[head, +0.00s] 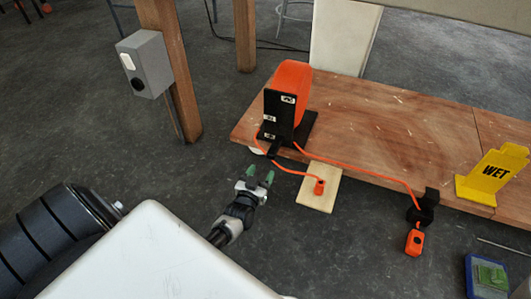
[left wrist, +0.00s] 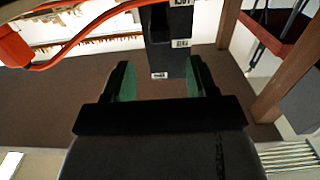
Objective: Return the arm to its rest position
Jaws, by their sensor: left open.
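My left gripper (head: 258,180) is open in the head view, its green-lined fingers pointing toward the near edge of the wooden board (head: 400,130). In the left wrist view the gripper (left wrist: 157,82) shows two spread fingers with nothing held between them. A black bracket (head: 277,115) with small white labels stands at the board's near left edge, just beyond the gripper. It also shows past the fingertips in the left wrist view (left wrist: 165,50). My right gripper is not in view.
An orange rounded body (head: 296,82) stands behind the bracket. Orange cable (head: 360,165) runs to an orange plug (head: 319,187) on a pale block (head: 320,200) and to an orange connector (head: 415,242).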

